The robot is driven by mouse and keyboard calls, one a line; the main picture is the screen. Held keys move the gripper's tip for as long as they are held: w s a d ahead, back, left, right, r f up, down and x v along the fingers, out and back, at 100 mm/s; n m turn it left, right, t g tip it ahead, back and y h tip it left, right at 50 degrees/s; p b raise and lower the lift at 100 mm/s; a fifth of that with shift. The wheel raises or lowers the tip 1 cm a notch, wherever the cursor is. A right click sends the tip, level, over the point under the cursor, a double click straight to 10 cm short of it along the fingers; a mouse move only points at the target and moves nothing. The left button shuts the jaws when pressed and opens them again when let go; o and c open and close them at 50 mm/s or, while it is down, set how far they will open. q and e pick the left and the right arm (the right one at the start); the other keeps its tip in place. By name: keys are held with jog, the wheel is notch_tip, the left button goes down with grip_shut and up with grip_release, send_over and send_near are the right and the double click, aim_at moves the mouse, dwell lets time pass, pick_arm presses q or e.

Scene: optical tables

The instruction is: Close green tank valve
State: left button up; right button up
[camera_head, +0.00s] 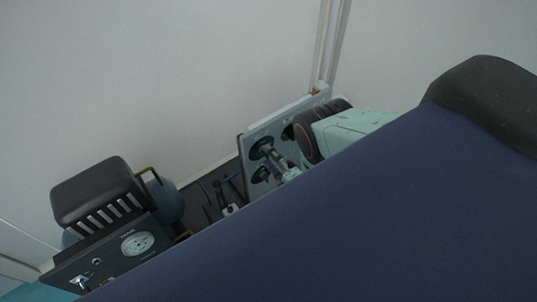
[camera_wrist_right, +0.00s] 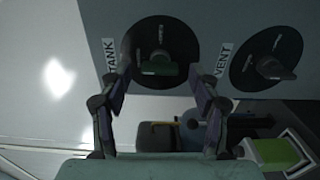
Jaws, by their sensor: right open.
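The green tank valve (camera_wrist_right: 158,67) is a small green handle on a round black dial, beside the label TANK in the right wrist view. My right gripper (camera_wrist_right: 160,75) is open, with one finger on each side of the green handle. I cannot tell whether the fingers touch it. In the head view, my right gripper (camera_head: 277,163) reaches the grey panel (camera_head: 250,140) and partly covers its dials. The green handle cannot be made out there. My left gripper is not in view.
A second black dial with a dark handle, the VENT valve (camera_wrist_right: 272,67), sits right of the tank valve. A green-topped object (camera_wrist_right: 275,152) is at the lower right. In the head view, a machine with a gauge (camera_head: 137,243) stands at the lower left, near pale walls.

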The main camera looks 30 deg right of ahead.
jog(key=s, duration=0.6)
jog(key=shift+s+d, duration=0.25)
